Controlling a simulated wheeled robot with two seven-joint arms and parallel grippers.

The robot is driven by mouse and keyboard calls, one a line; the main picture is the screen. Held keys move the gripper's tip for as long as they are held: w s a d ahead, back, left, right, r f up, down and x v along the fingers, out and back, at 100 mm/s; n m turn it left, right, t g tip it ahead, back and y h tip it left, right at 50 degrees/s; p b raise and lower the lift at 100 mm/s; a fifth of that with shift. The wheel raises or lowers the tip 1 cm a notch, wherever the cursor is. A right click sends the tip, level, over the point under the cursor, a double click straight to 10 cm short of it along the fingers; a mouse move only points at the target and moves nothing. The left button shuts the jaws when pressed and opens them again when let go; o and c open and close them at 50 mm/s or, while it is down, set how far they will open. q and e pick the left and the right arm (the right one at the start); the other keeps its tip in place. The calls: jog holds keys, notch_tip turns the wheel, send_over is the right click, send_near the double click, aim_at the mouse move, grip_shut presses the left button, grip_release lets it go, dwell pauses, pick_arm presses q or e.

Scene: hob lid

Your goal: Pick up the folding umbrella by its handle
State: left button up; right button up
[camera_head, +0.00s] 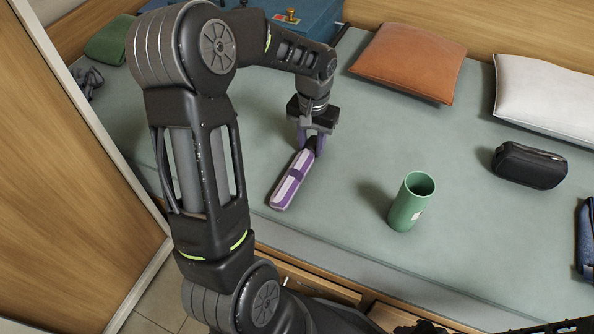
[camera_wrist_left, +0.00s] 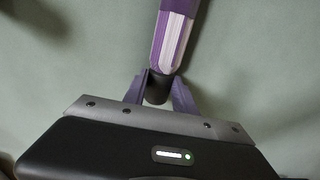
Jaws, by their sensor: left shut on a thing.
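The folding umbrella (camera_head: 291,182) is purple and white with a dark handle at its far end. It lies along the grey-green bed surface in the head view. My left gripper (camera_head: 312,141) comes down from above and is shut on the dark handle. In the left wrist view the purple fingers of the left gripper (camera_wrist_left: 159,88) sit on either side of the handle (camera_wrist_left: 157,88), and the umbrella's body (camera_wrist_left: 174,38) extends away from them. Whether the umbrella touches the surface is hard to tell. My right gripper is not clearly in view.
A green cup-like cylinder (camera_head: 411,202) stands to the right of the umbrella. A black pouch (camera_head: 529,165), an orange cushion (camera_head: 410,62) and a white pillow (camera_head: 546,98) lie farther right and back. A blue case (camera_head: 305,14) is behind the gripper. The bed (camera_head: 340,215) is clear around the umbrella.

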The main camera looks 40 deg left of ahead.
pick_arm(q)
grip_shut()
jog(key=shift+r, duration=0.1)
notch_tip(320, 180, up, 10)
jog(key=p, duration=0.3)
dwell(0.4)
dwell(0.4)
